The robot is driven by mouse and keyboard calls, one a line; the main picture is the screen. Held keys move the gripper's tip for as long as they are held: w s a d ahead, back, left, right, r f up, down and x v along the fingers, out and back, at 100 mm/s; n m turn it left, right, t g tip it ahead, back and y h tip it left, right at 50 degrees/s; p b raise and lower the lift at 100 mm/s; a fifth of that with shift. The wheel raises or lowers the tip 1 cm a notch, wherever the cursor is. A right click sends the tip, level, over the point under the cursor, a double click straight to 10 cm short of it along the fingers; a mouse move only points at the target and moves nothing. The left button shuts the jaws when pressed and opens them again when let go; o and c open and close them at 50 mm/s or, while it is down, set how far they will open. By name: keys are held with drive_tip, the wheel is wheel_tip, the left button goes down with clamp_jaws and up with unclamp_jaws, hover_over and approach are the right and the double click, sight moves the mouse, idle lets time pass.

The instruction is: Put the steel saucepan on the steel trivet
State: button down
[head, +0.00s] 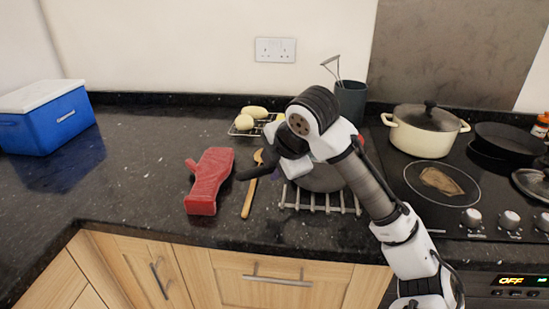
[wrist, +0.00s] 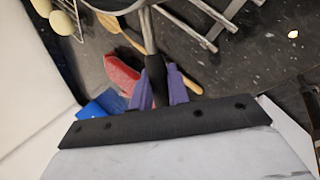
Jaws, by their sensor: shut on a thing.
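The steel saucepan (head: 322,179) is partly hidden behind my arm in the head view, over the steel trivet (head: 330,209). I cannot tell whether its base touches the bars. In the wrist view, my gripper (wrist: 160,88) is shut on the saucepan's black handle (wrist: 157,72), with a purple finger on each side. The saucepan's rim (wrist: 118,5) is cut off at the top of that view, and the trivet's bars (wrist: 195,30) show to the right of the handle. The head view shows the dark handle end pointing left.
A wooden spoon (head: 249,199) and a red oven mitt (head: 210,180) lie left of the trivet. A wire rack (head: 236,132) with pale round items is behind. The hob at right holds a cream pot (head: 421,138) and a dark pan (head: 508,140). A blue box (head: 48,128) stands far left.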

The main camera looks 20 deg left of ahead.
drive_tip(key=c, duration=1.3)
unclamp_jaws()
drive_tip(key=shift+c, duration=0.2)
drive_tip(key=shift+s+r, duration=0.1)
drive_tip(key=v, duration=1.2)
drive_tip(key=shift+b, duration=0.45)
